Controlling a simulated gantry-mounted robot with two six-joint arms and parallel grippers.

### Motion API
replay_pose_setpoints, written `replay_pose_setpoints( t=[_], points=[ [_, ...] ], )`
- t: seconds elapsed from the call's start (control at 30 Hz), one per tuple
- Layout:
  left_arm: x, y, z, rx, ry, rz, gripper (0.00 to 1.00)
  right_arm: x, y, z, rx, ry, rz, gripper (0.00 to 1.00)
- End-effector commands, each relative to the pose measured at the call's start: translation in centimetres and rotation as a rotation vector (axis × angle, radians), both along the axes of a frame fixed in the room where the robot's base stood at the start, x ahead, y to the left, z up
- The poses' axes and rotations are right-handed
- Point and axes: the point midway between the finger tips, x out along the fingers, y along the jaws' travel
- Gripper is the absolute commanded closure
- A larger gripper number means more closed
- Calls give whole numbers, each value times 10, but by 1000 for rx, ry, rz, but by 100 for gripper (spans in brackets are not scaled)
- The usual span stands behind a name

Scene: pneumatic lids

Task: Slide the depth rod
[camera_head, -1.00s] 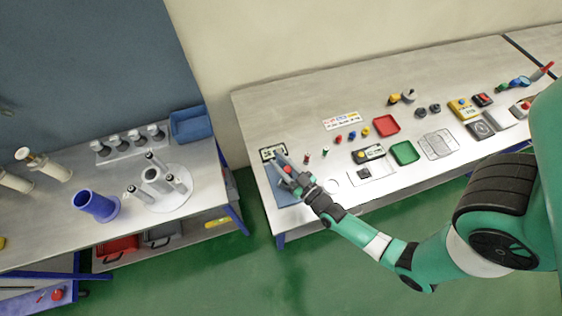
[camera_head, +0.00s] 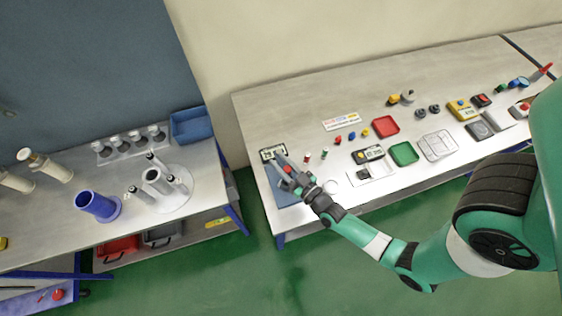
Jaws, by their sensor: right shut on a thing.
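My right gripper (camera_head: 284,168) is over the blue mat (camera_head: 286,196) at the near left corner of the right-hand table. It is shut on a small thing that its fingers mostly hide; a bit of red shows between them. I cannot make out the depth rod for certain. A dark-framed gauge or display (camera_head: 272,152) lies just beyond the fingertips, at the mat's far edge. My left gripper is not in view.
The left table holds a blue cup (camera_head: 97,206) and a white fixture (camera_head: 163,190).

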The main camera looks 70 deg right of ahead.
Motion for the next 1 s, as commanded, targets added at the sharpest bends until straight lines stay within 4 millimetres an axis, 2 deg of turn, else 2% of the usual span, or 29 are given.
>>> replay_pose_setpoints(
  t=[0.03,0.1,0.3,0.67,0.7,0.8,0.83,1.0],
  points=[
    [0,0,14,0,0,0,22,0,0,15,0,-1,0,100],
    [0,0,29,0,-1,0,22,0,0,30,0,-1,-1,100],
    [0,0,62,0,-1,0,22,0,0,64,1,0,-1,100],
    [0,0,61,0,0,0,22,1,-1,67,-5,-9,-2,100],
    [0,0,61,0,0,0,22,1,-1,67,-5,-9,-3,59],
    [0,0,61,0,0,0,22,1,-1,66,-4,-7,-2,41],
    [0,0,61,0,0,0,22,0,-1,66,-3,-6,-2,38],
    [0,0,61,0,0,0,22,0,0,64,-1,-3,-2,38]
  ],
)
